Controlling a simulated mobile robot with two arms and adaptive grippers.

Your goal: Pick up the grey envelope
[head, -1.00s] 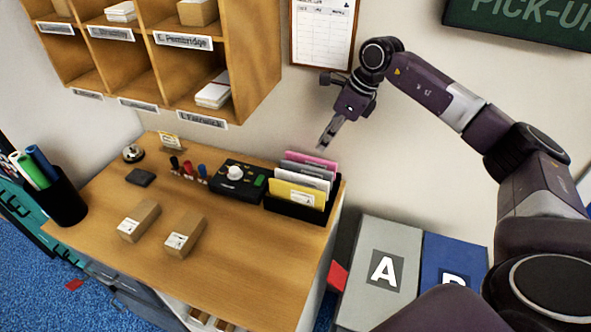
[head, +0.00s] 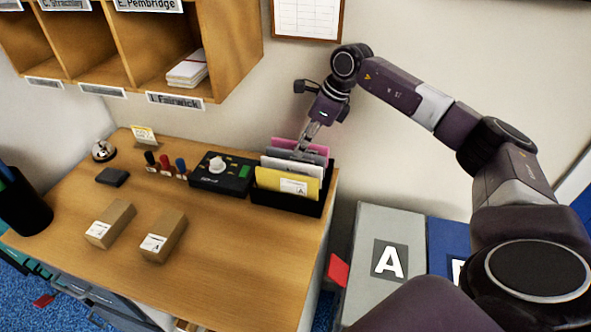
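The grey envelope (head: 287,154) stands in a black holder (head: 313,207) at the right end of the wooden counter. It is behind a white envelope (head: 292,168) and a yellow envelope (head: 288,184), and in front of a pink envelope (head: 283,143). Only its top part shows. My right gripper (head: 304,147) points down with its fingertips at the top of the grey and pink envelopes. The fingers are small and seen edge-on, so I cannot tell whether they touch or grip anything. My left gripper is out of view.
A black device with a white knob (head: 217,166) sits left of the holder. Two small cartons (head: 163,238) lie on the counter front. Wooden pigeonholes (head: 238,60) hang above. A grey panel marked A (head: 385,225) stands right of the counter.

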